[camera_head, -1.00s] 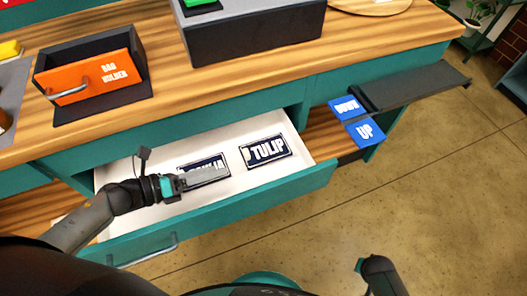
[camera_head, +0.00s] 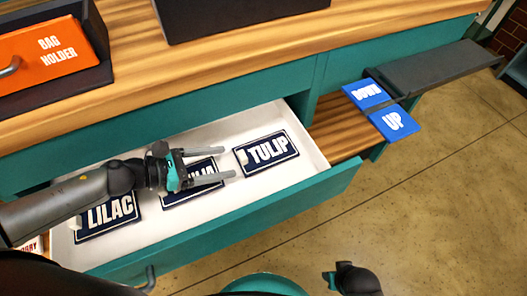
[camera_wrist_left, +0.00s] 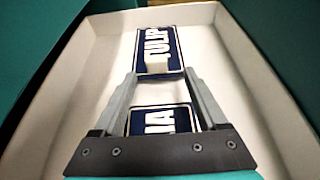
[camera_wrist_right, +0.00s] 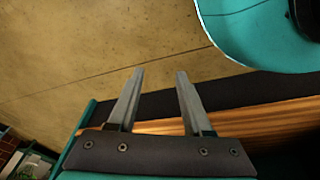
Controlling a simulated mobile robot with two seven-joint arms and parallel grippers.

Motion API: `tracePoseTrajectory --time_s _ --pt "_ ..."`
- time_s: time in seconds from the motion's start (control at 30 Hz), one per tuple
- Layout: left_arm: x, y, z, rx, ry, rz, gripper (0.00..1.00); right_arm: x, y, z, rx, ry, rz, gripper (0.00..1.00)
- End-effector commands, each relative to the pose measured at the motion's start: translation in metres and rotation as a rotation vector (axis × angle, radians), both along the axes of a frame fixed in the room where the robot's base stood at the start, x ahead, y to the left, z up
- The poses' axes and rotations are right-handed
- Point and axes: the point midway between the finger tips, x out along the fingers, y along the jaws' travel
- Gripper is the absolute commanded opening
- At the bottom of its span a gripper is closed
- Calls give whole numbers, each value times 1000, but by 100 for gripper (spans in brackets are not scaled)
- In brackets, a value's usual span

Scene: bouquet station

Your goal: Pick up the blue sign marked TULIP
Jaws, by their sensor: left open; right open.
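The dark blue TULIP sign (camera_head: 267,152) with white letters lies flat at the right end of the open white drawer. It also shows in the left wrist view (camera_wrist_left: 152,50), beyond the fingertips. My left gripper (camera_head: 230,162) is open and empty over the drawer, its fingers pointing right toward the TULIP sign and a short way left of it. It hangs above a middle sign (camera_head: 190,192) whose word is partly hidden; the left wrist view shows "IA" on it, between my fingers. My right gripper (camera_wrist_right: 155,75) is open and empty over floor.
A LILAC sign (camera_head: 108,215) lies at the drawer's left. The drawer (camera_head: 310,190) has raised walls around the signs. Blue DOWN (camera_head: 365,95) and UP (camera_head: 394,123) panels sit right of it. An orange bag holder (camera_head: 45,50) stands on the counter.

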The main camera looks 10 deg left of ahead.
Motion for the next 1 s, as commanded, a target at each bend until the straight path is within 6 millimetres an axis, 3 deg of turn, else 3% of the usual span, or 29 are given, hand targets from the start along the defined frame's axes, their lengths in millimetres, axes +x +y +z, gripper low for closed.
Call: tracePoseTrajectory --time_s 0.7,1.0 --pt "37 -46 -15 -3 0 1 75 11 6 17 7 -6 -4 50" --pt "37 -48 -17 -2 2 1 75 7 7 18 8 2 -4 50"
